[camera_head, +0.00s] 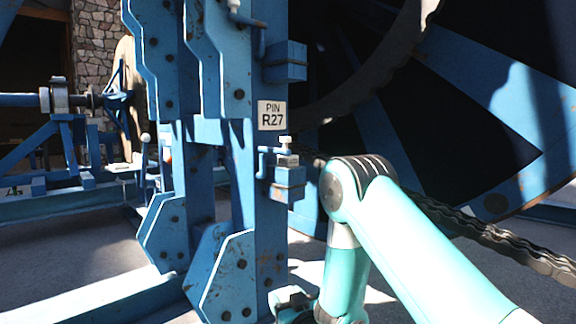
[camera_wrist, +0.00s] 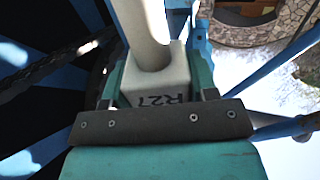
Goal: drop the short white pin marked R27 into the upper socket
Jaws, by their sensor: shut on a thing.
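The white pin (camera_wrist: 150,35) shows in the wrist view. It has a round shaft and a square block marked R27, the marking upside down. My gripper (camera_wrist: 158,82) is shut on the block, one teal jaw on each side. In the head view the upper socket (camera_head: 285,62) is a blue block on the right side of the blue post. Its opening cannot be made out. The head view does not clearly show the held pin or my jaws; my arm bends down to the lower edge, right of the post and below the socket.
A sign reading PIN R27 (camera_head: 271,115) is on the post below the upper socket. A lower blue block (camera_head: 288,183) carries a small white piece (camera_head: 285,143). A large blue reel (camera_head: 510,110) and a dark chain (camera_head: 500,240) are at the right.

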